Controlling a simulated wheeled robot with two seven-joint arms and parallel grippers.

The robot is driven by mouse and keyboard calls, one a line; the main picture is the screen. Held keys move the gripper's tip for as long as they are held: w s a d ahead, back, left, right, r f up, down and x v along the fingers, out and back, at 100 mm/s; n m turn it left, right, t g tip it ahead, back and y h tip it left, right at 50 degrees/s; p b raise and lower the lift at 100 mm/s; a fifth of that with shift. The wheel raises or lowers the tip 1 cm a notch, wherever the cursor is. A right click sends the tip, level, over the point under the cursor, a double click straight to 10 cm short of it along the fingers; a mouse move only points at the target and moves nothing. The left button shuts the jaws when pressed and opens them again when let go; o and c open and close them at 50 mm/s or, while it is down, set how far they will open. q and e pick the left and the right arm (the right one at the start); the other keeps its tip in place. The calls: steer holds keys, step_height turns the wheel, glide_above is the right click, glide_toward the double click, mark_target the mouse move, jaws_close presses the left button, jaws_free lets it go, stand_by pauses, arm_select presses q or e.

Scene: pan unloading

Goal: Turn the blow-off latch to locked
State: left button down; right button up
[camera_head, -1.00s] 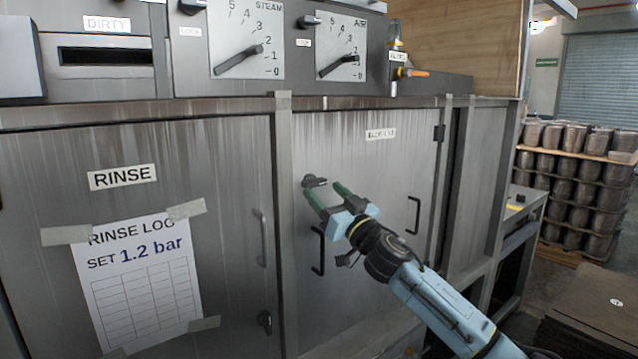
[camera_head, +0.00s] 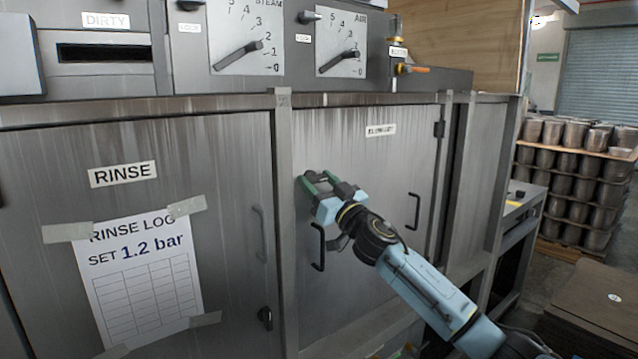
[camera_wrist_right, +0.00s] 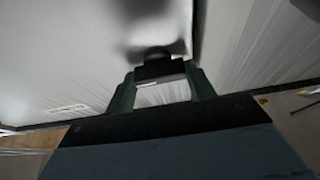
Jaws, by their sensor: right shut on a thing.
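The blow-off door (camera_head: 370,250) is a grey streaked metal panel with a worn label (camera_head: 381,130) near its top. The dark latch (camera_wrist_right: 159,67) sits at the door's upper left. My right gripper (camera_head: 318,180) is at the latch, its green fingers on either side of the latch's dark handle in the right wrist view (camera_wrist_right: 160,85), shut on it. In the head view the fingers mostly hide the latch, so its turn angle cannot be told. My left gripper is not in view.
A black pull handle (camera_head: 317,247) is just below my right gripper, and another handle (camera_head: 414,211) is to its right. The rinse door (camera_head: 200,150) with a taped log sheet (camera_head: 140,275) is at left. Gauges (camera_head: 341,48) are above. Stacked pans (camera_head: 580,175) stand far right.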

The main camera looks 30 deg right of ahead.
steer(key=shift+n+y, duration=0.4)
steer(key=shift+n, duration=0.1)
steer(key=n+y+p, duration=0.1)
steer(key=n, duration=0.1)
steer(key=n+g+y+p, duration=0.1)
steer(key=n, duration=0.2)
steer(key=shift+d+r+y, duration=0.1)
steer(key=shift+r+y, duration=0.05)
steer(key=shift+y, duration=0.15)
steer(key=n+g+y+p, duration=0.1)
steer(key=n, duration=0.2)
steer(key=n+y+p, duration=0.1)
steer(key=n+p, duration=0.1)
steer(key=n, duration=0.1)
steer(key=shift+r+n+g+y, duration=0.1)
steer(key=shift+n+g+y, duration=0.2)
steer(key=shift+g, duration=0.1)
steer(key=n+g+p, duration=0.1)
steer(key=n+p, duration=0.1)
steer(key=n, duration=0.1)
steer(key=n+g+y+p, duration=0.1)
steer(key=n+p, duration=0.1)
steer(key=n, duration=0.1)
steer(key=shift+d, duration=0.1)
steer(key=shift+n+g+p, duration=0.6)
steer(key=shift+n+p, duration=0.5)
steer(key=shift+p, duration=0.05)
steer(key=shift+n+g+p, duration=0.3)
steer(key=shift+n+p, duration=0.3)
steer(key=shift+n, duration=0.2)
